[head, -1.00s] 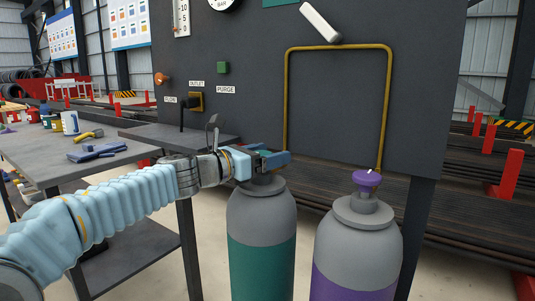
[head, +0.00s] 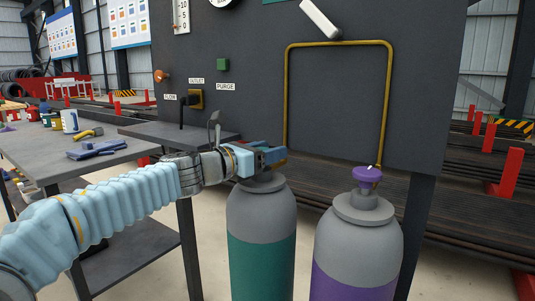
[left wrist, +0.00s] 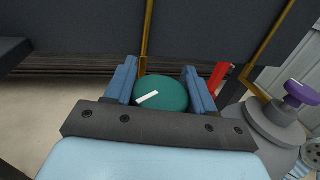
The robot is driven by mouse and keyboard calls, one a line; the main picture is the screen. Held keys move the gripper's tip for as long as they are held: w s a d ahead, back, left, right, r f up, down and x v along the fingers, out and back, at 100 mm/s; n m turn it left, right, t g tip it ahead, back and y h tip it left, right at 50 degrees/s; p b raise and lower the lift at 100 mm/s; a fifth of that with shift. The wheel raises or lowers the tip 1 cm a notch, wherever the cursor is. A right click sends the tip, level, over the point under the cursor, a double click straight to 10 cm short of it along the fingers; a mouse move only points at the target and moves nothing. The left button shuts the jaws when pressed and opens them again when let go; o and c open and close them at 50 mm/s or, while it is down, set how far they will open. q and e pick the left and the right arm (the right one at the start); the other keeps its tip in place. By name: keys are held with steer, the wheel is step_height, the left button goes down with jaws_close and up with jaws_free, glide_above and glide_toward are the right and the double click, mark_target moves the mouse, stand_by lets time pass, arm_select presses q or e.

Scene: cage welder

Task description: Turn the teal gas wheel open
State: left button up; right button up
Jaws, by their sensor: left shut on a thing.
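The teal gas wheel (left wrist: 165,94) sits between the two blue fingers of my left gripper (left wrist: 163,88) in the left wrist view, with a white mark on its top. In the head view my left gripper (head: 272,157) covers the wheel on top of the grey-shouldered cylinder with a teal body (head: 262,245). The gripper is shut on the wheel, one finger on each side. My right gripper is not in view.
A second cylinder (head: 355,262) with a purple wheel (head: 367,175) stands close on the right. A dark panel (head: 330,110) with a brass pipe (head: 287,95) rises behind. A workbench (head: 50,160) with tools is at the left.

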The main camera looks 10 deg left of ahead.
arm_select(q)
steer(key=n+t+y+b, duration=0.1)
steer(key=n+y, duration=0.1)
steer(key=n+t+y+b, duration=0.1)
steer(key=y, duration=0.2)
steer(key=shift+w+a+f+n+b, duration=0.1)
steer(key=shift+a+f+n+b, duration=0.1)
steer(key=shift+n+b, duration=0.2)
steer(key=n+t+y, duration=0.1)
steer(key=n+y, duration=0.1)
steer(key=y, duration=0.1)
steer(key=shift+a+y+b, duration=0.1)
steer(key=shift+y+b, duration=0.2)
steer(key=shift+b, duration=0.05)
steer(key=shift+a+r+n+y, duration=0.1)
steer(key=shift+n+y, duration=0.7)
steer(key=shift+y, duration=0.4)
steer(key=n+y, duration=0.1)
steer(key=y, duration=0.1)
steer(key=n+y, duration=0.1)
steer(key=shift+a+r+g+y, duration=0.1)
steer(key=shift+a+g+y, duration=0.1)
steer(key=shift+g+y, duration=0.15)
steer(key=shift+a+n+g+y+p, duration=0.2)
steer(key=shift+n+g+y+p, duration=0.25)
steer(key=shift+n+y, duration=0.8)
steer(key=o, duration=1)
